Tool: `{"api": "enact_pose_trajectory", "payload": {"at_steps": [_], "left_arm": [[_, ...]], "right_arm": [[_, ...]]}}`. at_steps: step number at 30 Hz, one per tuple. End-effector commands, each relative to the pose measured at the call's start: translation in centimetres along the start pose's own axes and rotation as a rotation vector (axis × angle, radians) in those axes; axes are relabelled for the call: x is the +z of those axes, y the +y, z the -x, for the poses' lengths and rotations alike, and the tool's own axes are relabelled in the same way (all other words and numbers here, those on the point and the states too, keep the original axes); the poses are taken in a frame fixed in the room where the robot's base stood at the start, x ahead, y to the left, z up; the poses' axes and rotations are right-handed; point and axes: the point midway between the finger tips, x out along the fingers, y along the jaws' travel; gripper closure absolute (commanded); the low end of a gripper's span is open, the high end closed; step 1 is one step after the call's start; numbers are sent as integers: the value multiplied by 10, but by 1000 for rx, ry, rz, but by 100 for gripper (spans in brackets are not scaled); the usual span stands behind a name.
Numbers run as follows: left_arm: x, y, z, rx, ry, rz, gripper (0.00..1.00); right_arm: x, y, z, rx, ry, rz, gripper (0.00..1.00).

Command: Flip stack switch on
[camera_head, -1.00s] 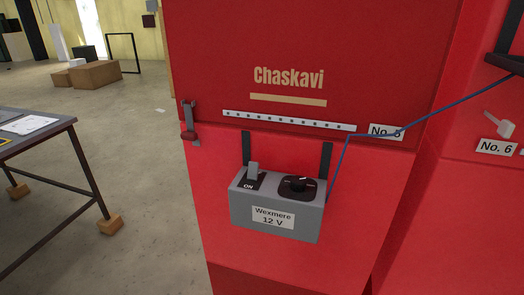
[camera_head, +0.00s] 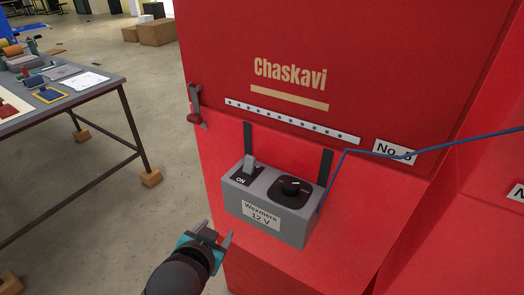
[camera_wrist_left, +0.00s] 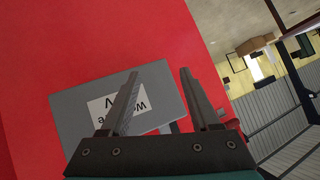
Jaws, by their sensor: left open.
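The grey control box (camera_head: 268,206), labelled "Wexmere 12 V", hangs by two dark straps on the red cabinet (camera_head: 290,60). The grey switch lever (camera_head: 250,163) stands on its top left, on a black plate marked ON. A black round knob (camera_head: 291,187) sits to its right. My left gripper (camera_head: 219,235) is open and empty, below and to the left of the box, apart from it. In the left wrist view the box (camera_wrist_left: 75,98) and its white label show behind the open fingers (camera_wrist_left: 160,98); the lever is not visible there. My right gripper is not in view.
A blue cable (camera_head: 440,147) runs from the box's right side across the cabinet to the right. A latch handle (camera_head: 195,105) sticks out at the cabinet's left edge. A work table (camera_head: 75,100) with tools stands at left. The floor between is open.

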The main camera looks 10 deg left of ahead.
Motion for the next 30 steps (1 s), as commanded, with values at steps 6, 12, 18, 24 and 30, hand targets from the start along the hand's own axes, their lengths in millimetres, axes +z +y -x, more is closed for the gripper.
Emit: {"api": "enact_pose_trajectory", "payload": {"at_steps": [6,12,18,24,30], "left_arm": [[-112,-32,22,-119,362,-71,38],[-211,-39,54,-207,745,-205,38],[-301,-18,121,-266,1196,-443,38],[-342,32,187,-262,1591,-777,38],[-338,88,220,-190,1871,-1211,38]], "right_arm": [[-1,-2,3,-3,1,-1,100],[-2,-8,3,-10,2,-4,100],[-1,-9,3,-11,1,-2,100],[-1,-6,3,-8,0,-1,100],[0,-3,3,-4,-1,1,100]]}}
